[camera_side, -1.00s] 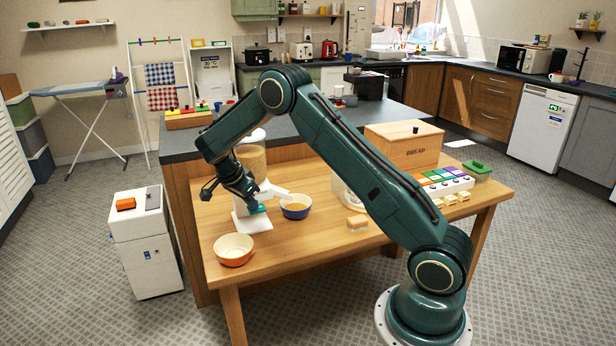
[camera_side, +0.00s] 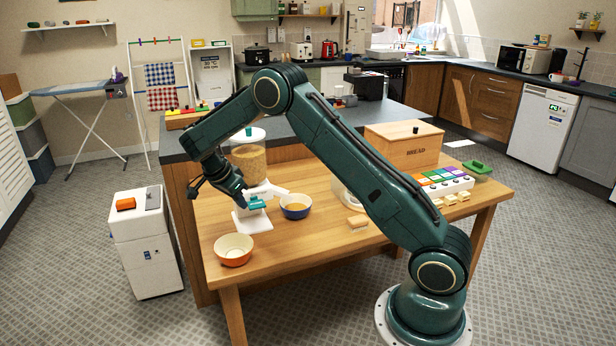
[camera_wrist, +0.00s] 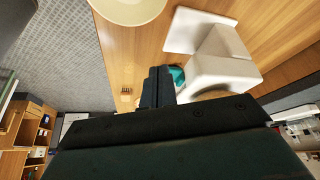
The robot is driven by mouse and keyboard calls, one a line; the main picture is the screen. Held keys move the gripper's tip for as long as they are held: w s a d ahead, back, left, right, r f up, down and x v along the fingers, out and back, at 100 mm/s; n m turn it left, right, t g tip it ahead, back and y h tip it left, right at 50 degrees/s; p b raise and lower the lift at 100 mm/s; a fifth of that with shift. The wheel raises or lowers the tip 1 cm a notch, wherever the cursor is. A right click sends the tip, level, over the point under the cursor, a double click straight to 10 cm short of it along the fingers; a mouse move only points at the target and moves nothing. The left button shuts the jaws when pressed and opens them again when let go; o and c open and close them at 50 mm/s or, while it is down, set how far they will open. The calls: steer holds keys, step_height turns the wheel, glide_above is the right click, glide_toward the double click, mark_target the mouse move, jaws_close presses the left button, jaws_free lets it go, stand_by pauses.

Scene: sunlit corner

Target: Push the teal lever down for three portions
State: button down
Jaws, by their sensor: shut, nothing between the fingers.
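The dispenser has a clear hopper (camera_side: 249,160) of tan grain on a white stand (camera_side: 252,224). Its teal lever (camera_side: 256,202) sticks out at the front and is partly hidden by my gripper in the wrist view (camera_wrist: 177,76). My gripper (camera_side: 241,203) is shut and empty, close beside the lever. In the wrist view its closed fingertips (camera_wrist: 160,72) overlap the lever's edge; I cannot tell whether they touch it. A blue bowl (camera_side: 296,212) with tan contents stands right of the stand. An orange bowl (camera_side: 233,256) with a cream inside stands in front and looks empty.
The wooden table (camera_side: 300,250) has free room in front. A sponge-like block (camera_side: 357,222), a bread box (camera_side: 403,145) and a panel with coloured squares (camera_side: 440,181) stand to the right. A dark counter (camera_side: 190,146) rises behind the dispenser.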

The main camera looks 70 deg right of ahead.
steer(key=v, duration=1.2)
steer(key=shift+r, duration=0.2)
steer(key=shift+a, duration=0.1)
stand_by(0.7)
glide_toward(255, 204)
steer(key=shift+a+r, duration=0.2)
steer(key=shift+r, duration=0.1)
steer(key=shift+s+d+f, duration=0.1)
steer(key=shift+f, duration=0.05)
stand_by(0.4)
steer(key=shift+x, duration=3.3)
steer(key=shift+f, duration=0.1)
